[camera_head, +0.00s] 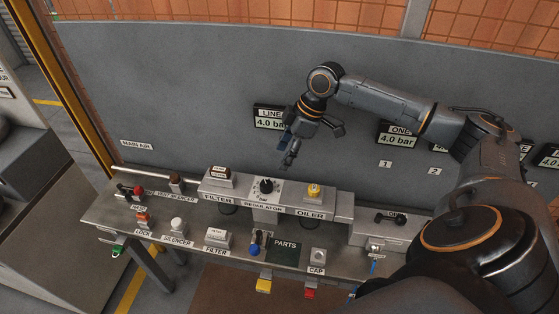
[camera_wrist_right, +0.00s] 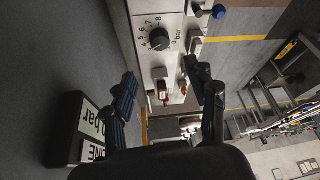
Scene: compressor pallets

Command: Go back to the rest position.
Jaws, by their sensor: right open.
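My right gripper (camera_head: 288,150) is above the bench, in front of the grey panel and next to the LINE display (camera_head: 268,118), which reads 4.0 bar. In the right wrist view its two fingers (camera_wrist_right: 162,88) are spread apart with nothing between them. The regulator knob (camera_head: 266,186) is black and sits below the gripper on the regulator block. The knob also shows beyond the fingers in the right wrist view (camera_wrist_right: 159,39), with a numbered scale around it. My left gripper is not in view.
The metal bench (camera_head: 190,252) carries the filter (camera_head: 220,178), the oiler (camera_head: 314,191), a silencer (camera_head: 177,224) and a PARTS mat (camera_head: 285,252). The ONE display (camera_head: 398,136) is on the panel at right, behind my right arm. The panel above the LINE display is clear.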

